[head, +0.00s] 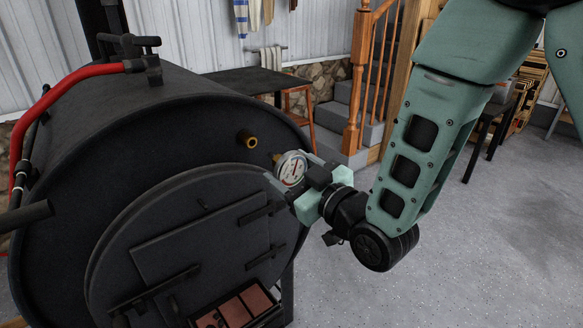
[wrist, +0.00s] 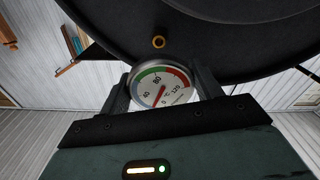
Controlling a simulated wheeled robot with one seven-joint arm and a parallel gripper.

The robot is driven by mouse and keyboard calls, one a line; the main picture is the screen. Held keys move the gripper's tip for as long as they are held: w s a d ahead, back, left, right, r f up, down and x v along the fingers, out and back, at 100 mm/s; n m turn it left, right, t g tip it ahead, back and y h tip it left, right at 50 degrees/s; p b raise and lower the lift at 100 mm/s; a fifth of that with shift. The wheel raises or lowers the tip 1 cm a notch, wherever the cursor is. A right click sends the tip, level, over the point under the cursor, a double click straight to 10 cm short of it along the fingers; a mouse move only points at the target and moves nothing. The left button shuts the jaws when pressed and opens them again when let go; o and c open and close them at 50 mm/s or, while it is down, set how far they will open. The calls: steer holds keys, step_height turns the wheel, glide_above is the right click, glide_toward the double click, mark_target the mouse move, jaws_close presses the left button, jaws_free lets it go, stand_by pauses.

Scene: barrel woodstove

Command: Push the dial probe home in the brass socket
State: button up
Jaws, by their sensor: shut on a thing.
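The dial probe (head: 292,168) has a round white face with a coloured scale and a metal rim. My gripper (head: 297,182) is shut on it, and in the wrist view the dial (wrist: 160,86) sits between the two dark fingers. The brass socket (head: 247,139) is a short ring on the dark front of the barrel stove, up and left of the dial in the head view. In the wrist view the socket (wrist: 158,42) shows just above the dial, apart from it. A small brass piece shows beside the dial in the head view. The probe's stem is otherwise hidden.
The barrel stove (head: 130,110) fills the left, with its round door (head: 165,225) below the socket. A red hose (head: 60,90) runs along its far left. A black table (head: 255,80) and stairs (head: 345,110) stand behind. Open grey floor (head: 480,240) lies at right.

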mark_target(274, 159)
steer(key=shift+f+b, duration=0.15)
steer(key=shift+b, duration=0.25)
steer(key=shift+w+a, duration=0.1)
steer(key=shift+w, duration=0.1)
steer(key=shift+x, duration=2.6)
steer(key=shift+b, duration=1.05)
steer(key=shift+b+x, duration=0.35)
steer(key=shift+x, duration=1.7)
steer(key=o, duration=1.3)
steer(key=shift+w, duration=0.1)
steer(key=shift+c, duration=0.2)
steer(key=shift+f, duration=0.1)
